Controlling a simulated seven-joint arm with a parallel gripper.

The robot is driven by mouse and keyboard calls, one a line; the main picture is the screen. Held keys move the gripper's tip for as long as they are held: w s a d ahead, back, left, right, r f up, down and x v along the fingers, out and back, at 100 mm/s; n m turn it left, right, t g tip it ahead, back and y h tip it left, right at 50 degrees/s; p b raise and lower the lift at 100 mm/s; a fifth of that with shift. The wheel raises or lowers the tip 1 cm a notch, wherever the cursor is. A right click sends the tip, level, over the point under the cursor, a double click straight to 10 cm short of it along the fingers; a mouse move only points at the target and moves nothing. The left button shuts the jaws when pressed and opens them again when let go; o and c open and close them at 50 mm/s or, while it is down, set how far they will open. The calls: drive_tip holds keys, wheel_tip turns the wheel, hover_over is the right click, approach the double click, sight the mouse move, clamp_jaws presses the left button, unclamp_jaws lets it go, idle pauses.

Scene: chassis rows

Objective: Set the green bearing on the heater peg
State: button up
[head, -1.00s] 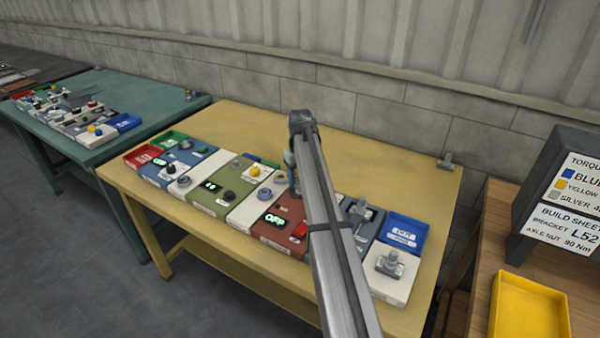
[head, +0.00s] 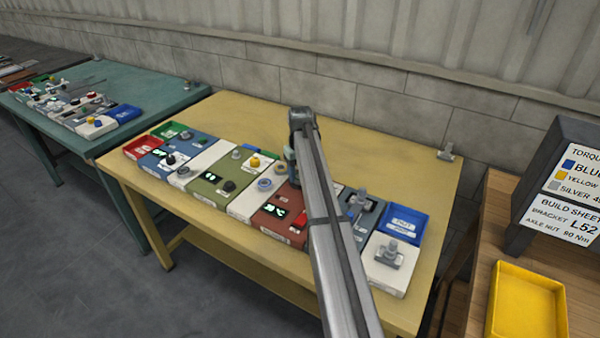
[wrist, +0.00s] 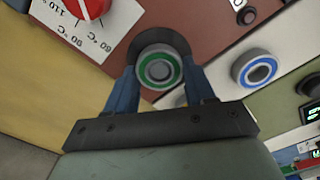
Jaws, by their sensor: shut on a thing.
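The green bearing (wrist: 158,70), a metal ring with a green seal, sits between the fingertips of my gripper (wrist: 160,85) in the wrist view. My gripper is shut on it. A dark round disc (wrist: 162,38) on the red-brown heater unit (wrist: 190,20) shows just beyond the bearing and is partly covered by it. The heater peg itself is hidden, so I cannot tell whether the bearing is around it or above it. In the head view the heater unit (head: 268,228) stands mid-row, and my arm hides the bearing.
A red dial (wrist: 88,6) with a temperature scale is beside the disc. A blue-sealed bearing (wrist: 255,68) sits on the neighbouring white panel. A blue tray (head: 405,225) and a white block with a metal fitting (head: 391,254) are to the right. The yellow bench's back strip (head: 250,115) is clear.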

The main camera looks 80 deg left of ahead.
drive_tip(key=o, duration=1.2)
wheel_tip(320, 180, up, 14)
drive_tip(key=shift+f, duration=0.1)
wheel_tip(320, 180, up, 7)
drive_tip(key=shift+r, duration=0.1)
idle(0.8)
idle(0.8)
